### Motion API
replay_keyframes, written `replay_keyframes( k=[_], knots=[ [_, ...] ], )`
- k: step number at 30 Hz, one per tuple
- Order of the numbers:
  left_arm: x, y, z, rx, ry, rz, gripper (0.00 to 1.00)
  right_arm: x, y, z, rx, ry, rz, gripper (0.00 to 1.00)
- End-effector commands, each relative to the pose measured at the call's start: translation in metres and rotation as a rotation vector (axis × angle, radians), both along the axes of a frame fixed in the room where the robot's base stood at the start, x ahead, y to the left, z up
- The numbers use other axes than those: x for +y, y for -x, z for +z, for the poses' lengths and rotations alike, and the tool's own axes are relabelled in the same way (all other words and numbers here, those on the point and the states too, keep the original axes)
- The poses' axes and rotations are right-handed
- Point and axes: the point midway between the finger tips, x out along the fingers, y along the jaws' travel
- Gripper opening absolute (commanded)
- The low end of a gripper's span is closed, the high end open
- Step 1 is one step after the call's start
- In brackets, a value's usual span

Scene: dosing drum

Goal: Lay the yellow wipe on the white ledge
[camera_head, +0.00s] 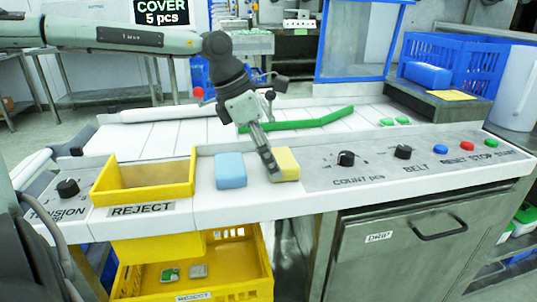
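A thick yellow block-like wipe (288,164) lies on the white ledge (250,200), just right of a similar blue one (231,171). My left gripper (268,166) points down at the wipe's left side, its fingers seen nearly edge-on. The fingers overlap the wipe's left edge in the picture; whether they hold it or are open beside it cannot be told. The wipe's underside is hidden, and it appears to rest on the ledge. My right gripper is not in view.
The yellow REJECT bin (144,186) stands left of the blue block. Right of the wipe is a grey panel with black knobs (346,158) and coloured buttons. A green bar (297,122) lies behind. A flat yellow piece (452,95) lies on a steel box at the back right.

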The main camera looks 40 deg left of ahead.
Motion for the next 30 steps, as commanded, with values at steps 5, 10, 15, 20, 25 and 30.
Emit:
replay_keyframes(
  k=[5,10,15,20,25,30],
  knots=[
    [0.0,0.0,0.0,-0.002,0.0,-0.001,0.64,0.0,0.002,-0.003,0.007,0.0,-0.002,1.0],
    [0.0,0.0,-0.002,-0.002,0.0,-0.001,0.64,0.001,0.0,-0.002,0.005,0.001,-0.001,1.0],
    [0.0,0.0,-0.003,-0.001,-0.001,-0.001,0.82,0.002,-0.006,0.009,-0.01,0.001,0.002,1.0],
    [0.0,0.0,-0.003,-0.001,-0.001,0.0,1.0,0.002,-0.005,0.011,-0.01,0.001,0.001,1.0],
    [0.0,0.0,-0.003,-0.001,-0.001,0.0,1.0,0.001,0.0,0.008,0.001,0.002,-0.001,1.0],
    [0.0,0.0,-0.002,-0.001,-0.001,0.0,1.0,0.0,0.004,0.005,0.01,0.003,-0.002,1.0]
  ],
)
